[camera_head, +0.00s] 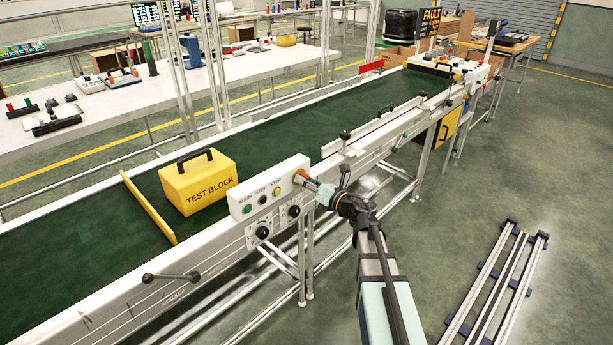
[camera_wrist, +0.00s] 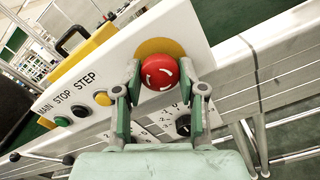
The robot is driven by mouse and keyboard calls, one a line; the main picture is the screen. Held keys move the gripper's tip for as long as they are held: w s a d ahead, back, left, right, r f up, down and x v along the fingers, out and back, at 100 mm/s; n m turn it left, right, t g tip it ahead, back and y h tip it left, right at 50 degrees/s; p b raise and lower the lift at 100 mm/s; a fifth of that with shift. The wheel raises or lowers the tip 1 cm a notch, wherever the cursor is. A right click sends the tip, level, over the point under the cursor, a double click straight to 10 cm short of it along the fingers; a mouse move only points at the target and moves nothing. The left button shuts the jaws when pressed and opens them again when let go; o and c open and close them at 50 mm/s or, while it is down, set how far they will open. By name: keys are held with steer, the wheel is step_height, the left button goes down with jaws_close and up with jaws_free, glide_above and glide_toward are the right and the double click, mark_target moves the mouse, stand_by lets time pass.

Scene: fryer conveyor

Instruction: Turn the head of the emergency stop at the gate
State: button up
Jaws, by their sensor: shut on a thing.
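The emergency stop head (camera_wrist: 160,73) is a red mushroom knob with white arrows on a yellow disc (camera_wrist: 159,47), at the end of a white control box. It shows in the head view as a small red spot (camera_head: 299,178), partly hidden by my gripper. My gripper (camera_wrist: 160,82) has one finger on each side of the red head and is shut on it. In the head view my gripper (camera_head: 312,184) reaches the box from the right. The finger contact with the head is partly hidden in the wrist view.
The white control box (camera_head: 240,201) carries several buttons and, below, black knobs (camera_head: 262,232). A yellow test block (camera_head: 198,182) sits on the green conveyor belt (camera_head: 270,130) behind a yellow bar (camera_head: 147,207). A black-handled lever (camera_head: 171,277) sticks out at front left. Rails (camera_head: 497,285) lie on the floor at right.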

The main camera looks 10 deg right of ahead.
steer(key=shift+m+p, duration=0.7)
steer(key=shift+m, duration=0.3)
steer(key=o, duration=1.2)
steer(key=shift+c, duration=0.2)
steer(key=v, duration=1.2)
